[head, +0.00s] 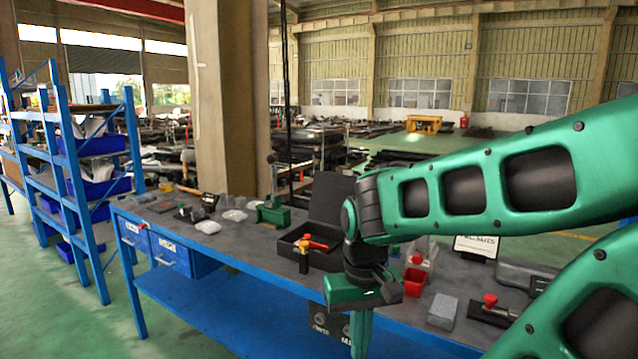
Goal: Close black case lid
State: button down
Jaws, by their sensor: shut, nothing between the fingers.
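The black case (286,243) sits on the workbench with its lid (330,197) standing up, open, at the back. A tool with a red-orange handle (314,243) lies in the case, and a yellow-and-orange tool (303,256) shows at its front edge. My gripper (361,342) is shut and empty. It points down in front of the bench, to the right of and nearer than the case. My arm and wrist hide the right side of the case and part of the lid's right edge.
The grey workbench (245,256) has a blue frame. A green vice (273,214) and clear containers (235,215) stand left of the case. Blue shelving (75,170) is at far left.

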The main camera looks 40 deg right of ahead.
aim_at(330, 190)
jog(key=u, duration=1)
jog(key=i, duration=0.65)
jog(key=z, duration=2.35)
